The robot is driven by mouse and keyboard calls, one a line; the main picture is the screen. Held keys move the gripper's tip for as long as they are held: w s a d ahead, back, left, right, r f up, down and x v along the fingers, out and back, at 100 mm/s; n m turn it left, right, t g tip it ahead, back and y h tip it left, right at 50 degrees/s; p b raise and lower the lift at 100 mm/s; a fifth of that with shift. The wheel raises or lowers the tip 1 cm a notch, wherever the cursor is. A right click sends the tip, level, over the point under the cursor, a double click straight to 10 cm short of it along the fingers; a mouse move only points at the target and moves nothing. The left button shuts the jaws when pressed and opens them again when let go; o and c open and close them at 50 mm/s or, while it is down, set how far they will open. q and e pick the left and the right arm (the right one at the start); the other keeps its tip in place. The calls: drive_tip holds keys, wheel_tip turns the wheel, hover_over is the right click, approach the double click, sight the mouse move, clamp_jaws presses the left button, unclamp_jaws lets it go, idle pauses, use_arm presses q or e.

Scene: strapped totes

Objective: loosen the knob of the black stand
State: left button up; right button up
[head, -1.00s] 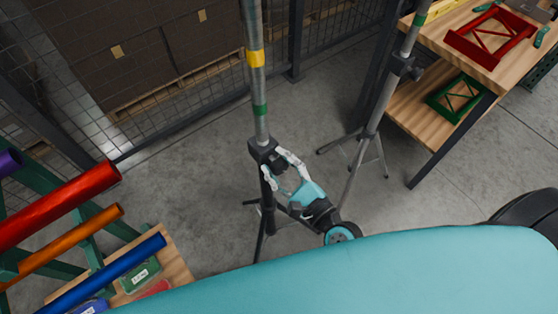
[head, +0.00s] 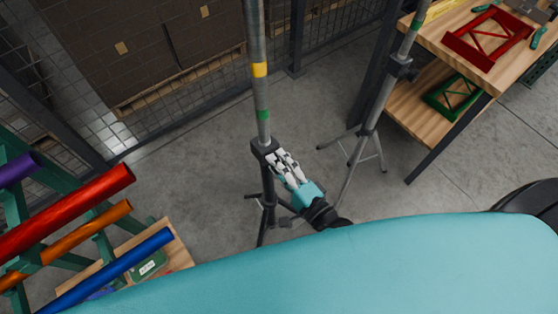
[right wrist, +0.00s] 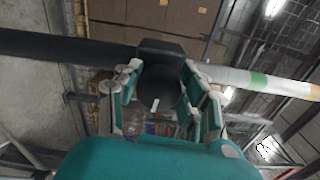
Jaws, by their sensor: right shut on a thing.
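The black stand (head: 268,185) stands upright on tripod legs in the middle of the head view. A grey pole (head: 259,90) with yellow and green bands rises out of its black collar (head: 264,147). My right gripper (head: 275,160) is at the collar from the lower right, shut on the knob. In the right wrist view the round black knob (right wrist: 158,92) sits between the two fingers, below the collar block (right wrist: 161,50). In the head view the fingers hide the knob. My left gripper is not in view.
A grey stand (head: 378,115) is to the right, near a wooden bench (head: 492,75) with red and green frames. A rack with a red tube (head: 65,212) and other coloured tubes is at the left. A mesh fence is behind. Bare floor surrounds the black stand.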

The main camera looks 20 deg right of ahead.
drive_tip(key=n+p, duration=0.2)
drive_tip(key=n, duration=0.2)
drive_tip(key=shift+n, duration=0.3)
drive_tip(key=n+p, duration=0.1)
drive_tip(key=n, duration=0.2)
drive_tip(key=shift+n, duration=0.4)
drive_tip(key=n+p, duration=0.1)
drive_tip(key=n, duration=0.2)
drive_tip(key=shift+d+f+p, duration=0.1)
drive_tip(key=shift+p, duration=0.25)
drive_tip(key=shift+f+n+p, duration=0.1)
drive_tip(key=shift+n+p, duration=0.4)
drive_tip(key=shift+n, duration=1.6)
drive_tip(key=o, duration=1.2)
